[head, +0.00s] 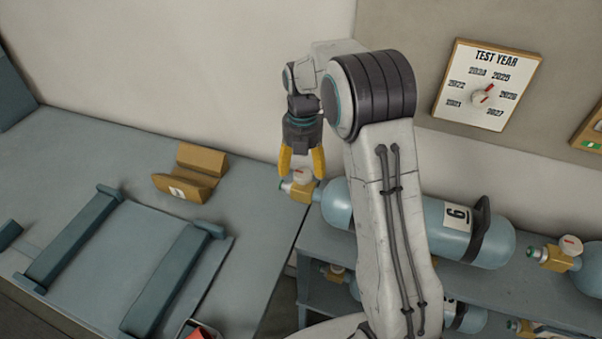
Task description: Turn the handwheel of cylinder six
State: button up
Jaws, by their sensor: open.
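Cylinder six (451,240) is light blue and lies on its side on the top shelf of a rack, with a black strap and a label reading 6. My arm crosses in front of its middle. Its brass valve (300,191) is at its left end, with a small white handwheel (303,177) on top. My gripper (302,172) has yellow fingers, points down and is open. Its fingertips appear on either side of the handwheel in the picture. I cannot tell whether they touch it.
Another cylinder's valve (555,253) is at the right on the same shelf (520,290), and more cylinders lie below. A bench (90,160) at the left bears a brass-coloured block (190,175) and blue rails (75,240). A test year board (488,85) hangs on the wall.

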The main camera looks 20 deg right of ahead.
aim_at(303, 173)
jog(key=shift+f, duration=1.8)
jog(key=c, duration=1.2)
